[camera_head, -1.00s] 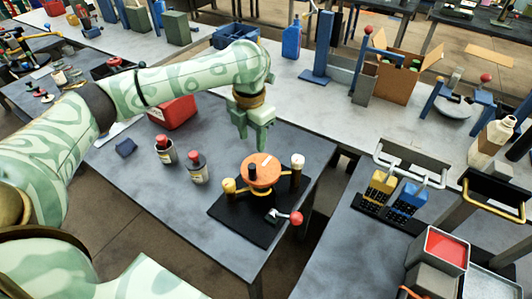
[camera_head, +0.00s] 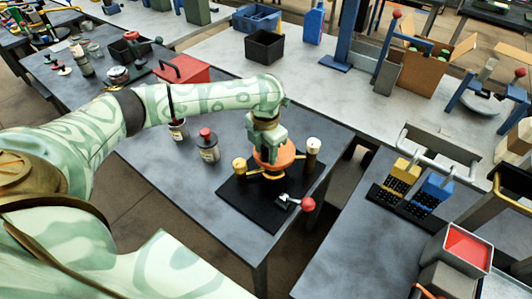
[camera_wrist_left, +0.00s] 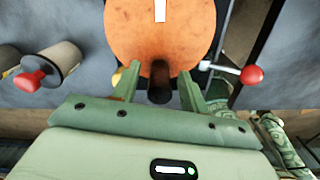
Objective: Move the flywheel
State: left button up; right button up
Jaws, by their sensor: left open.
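The flywheel is an orange disc (camera_head: 283,155) on a black base plate (camera_head: 238,207) on the grey table. In the left wrist view the orange disc (camera_wrist_left: 160,35) has a white mark and a dark knob (camera_wrist_left: 159,82) standing on it. My left gripper (camera_head: 265,150) is above the disc, partly covering it in the head view. In the left wrist view my left gripper (camera_wrist_left: 158,88) is open, with one finger on each side of the dark knob. Whether the fingers touch the knob cannot be told. My right gripper is not in view.
A red-knobbed lever (camera_head: 307,203) is at the plate's front right. A yellow post (camera_head: 239,166) and a cream-topped post (camera_head: 313,152) flank the disc. The table's front left is clear.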

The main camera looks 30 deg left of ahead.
pick_arm(q)
jog(key=shift+w+f, duration=0.1)
jog(key=shift+f, duration=0.25)
jog(key=shift+r, duration=0.1)
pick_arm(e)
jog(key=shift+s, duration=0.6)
